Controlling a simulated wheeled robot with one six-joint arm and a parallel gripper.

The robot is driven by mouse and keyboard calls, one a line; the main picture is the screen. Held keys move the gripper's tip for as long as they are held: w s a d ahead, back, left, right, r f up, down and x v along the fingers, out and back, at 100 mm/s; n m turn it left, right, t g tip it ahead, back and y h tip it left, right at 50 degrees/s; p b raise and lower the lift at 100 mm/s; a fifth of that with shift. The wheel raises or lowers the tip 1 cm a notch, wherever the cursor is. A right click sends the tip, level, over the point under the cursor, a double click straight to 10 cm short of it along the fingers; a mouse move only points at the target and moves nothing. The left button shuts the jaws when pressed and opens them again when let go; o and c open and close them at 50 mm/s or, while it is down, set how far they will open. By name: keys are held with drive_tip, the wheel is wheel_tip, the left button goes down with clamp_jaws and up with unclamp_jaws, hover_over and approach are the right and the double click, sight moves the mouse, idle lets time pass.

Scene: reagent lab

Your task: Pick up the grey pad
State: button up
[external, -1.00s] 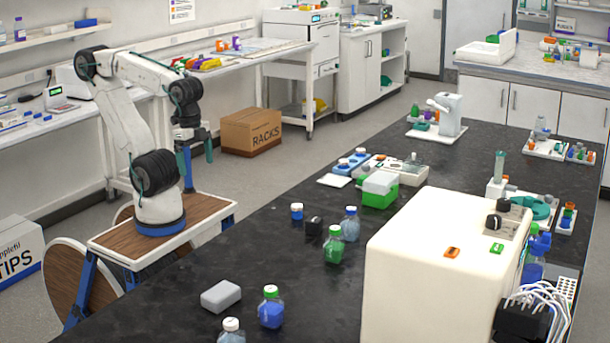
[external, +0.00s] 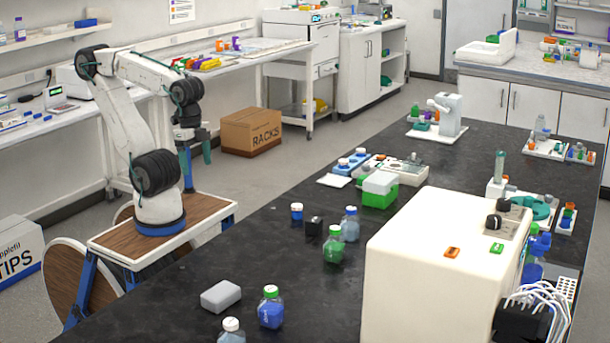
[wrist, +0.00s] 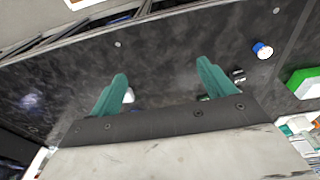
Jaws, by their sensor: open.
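The grey pad (external: 221,296) is a small light grey block lying flat on the black bench near its front left edge, in the external view. I cannot make it out in the wrist view. My gripper (external: 197,173) hangs fingers-down from the raised arm, well above and behind the pad, and does not touch it. In the wrist view its two teal fingers (wrist: 161,70) are spread apart with nothing held between them.
A blue bottle with a green cap (external: 271,307) stands right of the pad, and a white-capped bottle (external: 231,331) stands in front. A black block (external: 313,226), a green bottle (external: 334,244) and a large cream machine (external: 425,265) are farther right. Bare bench lies behind the pad.

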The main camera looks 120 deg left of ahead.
drive_tip(key=w+d+f+n+g+h, duration=0.3)
drive_tip(key=w+d+f+n+h, duration=0.1)
drive_tip(key=w+d, duration=0.35)
drive_tip(key=n+h, duration=0.9)
drive_tip(key=n, duration=0.4)
approach(226, 292)
drive_tip(key=s+f, duration=0.2)
drive_tip(key=shift+f+t, duration=0.4)
drive_tip(key=shift+d+f, duration=0.2)
drive_tip(key=shift+d, duration=0.05)
drive_tip(key=x, duration=0.7)
drive_tip(key=shift+s+d+r, duration=0.15)
drive_tip(key=shift+s+d, duration=0.05)
drive_tip(key=c, duration=1.1)
drive_tip(key=shift+o, duration=0.2)
drive_tip(key=shift+r, duration=0.1)
